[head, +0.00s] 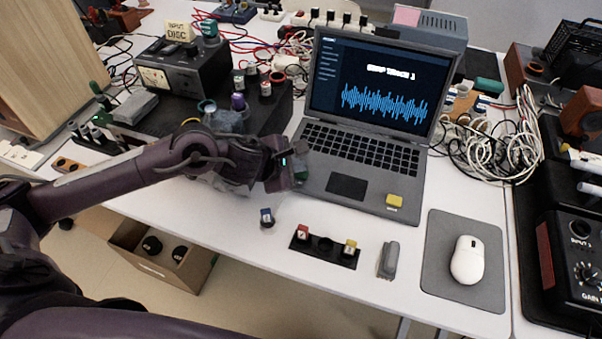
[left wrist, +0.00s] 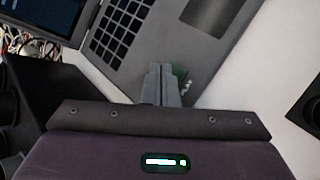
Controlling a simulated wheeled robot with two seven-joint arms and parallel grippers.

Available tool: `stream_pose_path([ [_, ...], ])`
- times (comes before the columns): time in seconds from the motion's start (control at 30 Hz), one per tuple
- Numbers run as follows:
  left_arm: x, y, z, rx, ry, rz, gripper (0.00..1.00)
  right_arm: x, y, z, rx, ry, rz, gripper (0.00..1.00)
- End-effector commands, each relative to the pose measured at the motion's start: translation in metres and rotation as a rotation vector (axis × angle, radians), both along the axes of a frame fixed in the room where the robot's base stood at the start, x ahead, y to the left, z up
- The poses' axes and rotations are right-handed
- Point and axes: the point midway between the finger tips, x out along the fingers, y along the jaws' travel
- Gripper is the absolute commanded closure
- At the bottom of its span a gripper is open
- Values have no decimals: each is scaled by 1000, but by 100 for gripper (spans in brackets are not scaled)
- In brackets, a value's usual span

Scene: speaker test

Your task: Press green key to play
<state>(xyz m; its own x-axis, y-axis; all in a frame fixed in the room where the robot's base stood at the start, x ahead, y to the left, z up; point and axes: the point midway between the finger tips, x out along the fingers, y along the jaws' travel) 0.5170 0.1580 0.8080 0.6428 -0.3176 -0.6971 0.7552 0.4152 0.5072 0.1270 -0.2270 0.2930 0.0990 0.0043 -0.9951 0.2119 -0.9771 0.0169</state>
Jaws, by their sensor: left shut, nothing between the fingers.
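The laptop (head: 345,187) stands open on the white table, with a blue waveform on its dark screen (head: 375,90). A green key (left wrist: 180,72) shows in the left wrist view on the laptop's grey deck, partly hidden behind my fingertips. In the head view my gripper covers most of that corner. My left gripper (head: 300,173) is shut and empty over the near left corner of the laptop. Its closed fingers also show in the left wrist view (left wrist: 163,82), right beside the green key; I cannot tell whether they touch it. My right gripper is not in view.
A yellow key (head: 394,200) sits on the laptop's near right corner. A white mouse (head: 467,260) lies right. Cables and devices crowd the back.

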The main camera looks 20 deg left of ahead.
Motion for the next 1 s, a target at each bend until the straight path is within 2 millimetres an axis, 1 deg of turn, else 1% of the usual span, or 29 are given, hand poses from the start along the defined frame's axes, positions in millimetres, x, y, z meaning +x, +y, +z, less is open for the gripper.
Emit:
stream_pose_path([
  [0.03, 0, 0, -4, 0, -1, 1, 100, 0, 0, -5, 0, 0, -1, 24],
  [0.13, 0, 0, -6, -1, -1, 1, 100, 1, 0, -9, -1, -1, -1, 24],
  [1.0, 0, 0, -15, -1, -1, 1, 100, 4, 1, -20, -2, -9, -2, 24],
])
